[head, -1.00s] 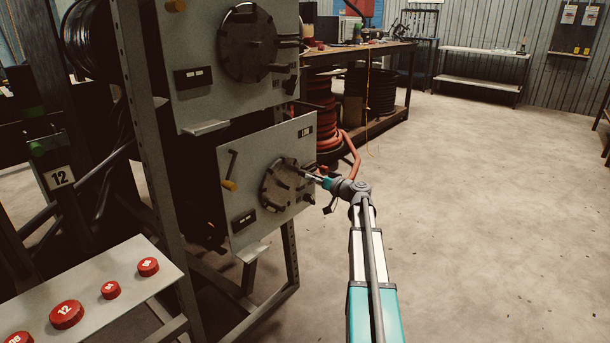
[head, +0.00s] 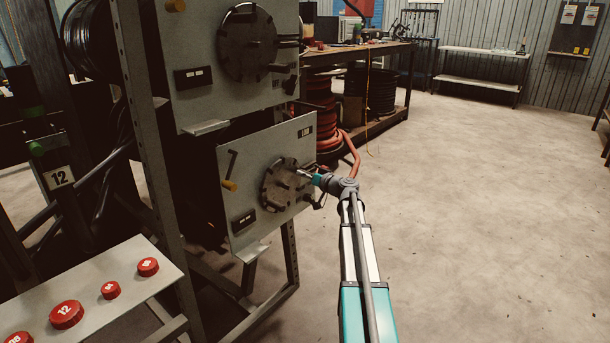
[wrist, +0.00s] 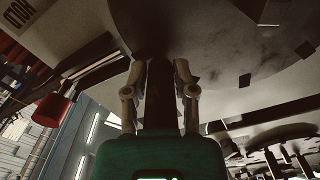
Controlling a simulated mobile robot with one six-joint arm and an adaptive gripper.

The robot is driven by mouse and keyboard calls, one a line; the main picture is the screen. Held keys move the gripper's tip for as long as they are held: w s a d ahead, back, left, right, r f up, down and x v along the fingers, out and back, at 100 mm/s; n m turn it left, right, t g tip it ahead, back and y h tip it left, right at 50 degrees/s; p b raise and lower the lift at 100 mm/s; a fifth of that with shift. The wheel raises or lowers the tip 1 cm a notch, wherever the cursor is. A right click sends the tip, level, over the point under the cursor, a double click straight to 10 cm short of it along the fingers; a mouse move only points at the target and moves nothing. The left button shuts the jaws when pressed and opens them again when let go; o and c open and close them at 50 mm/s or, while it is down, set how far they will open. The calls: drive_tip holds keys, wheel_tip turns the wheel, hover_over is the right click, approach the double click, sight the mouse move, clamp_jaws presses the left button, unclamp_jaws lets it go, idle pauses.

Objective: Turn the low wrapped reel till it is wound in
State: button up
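The low reel's grey panel (head: 236,165) carries a "LOW" type label and faces me at mid-height of the picture. A dark round hub disc (head: 273,190) with several short pegs sits on it. My gripper (head: 301,173) is at the disc's upper right edge. In the wrist view my gripper (wrist: 159,70) is partly closed, with its fingers on both sides of a dark peg (wrist: 160,95). The fingertips look pressed to the peg, though the contact is dim. The disc's pale face also fills the top of the wrist view (wrist: 210,40). The wound hose behind the panel is hidden.
A similar upper panel (head: 190,100) with its own pegged disc (head: 247,45) is just above. A yellow-tipped lever (head: 230,184) sits on the low panel. A shelf with red caps (head: 66,314) is at lower left. The floor at right (head: 480,220) is clear.

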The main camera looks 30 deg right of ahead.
clamp_jaws()
drive_tip(key=shift+w+d, duration=0.1)
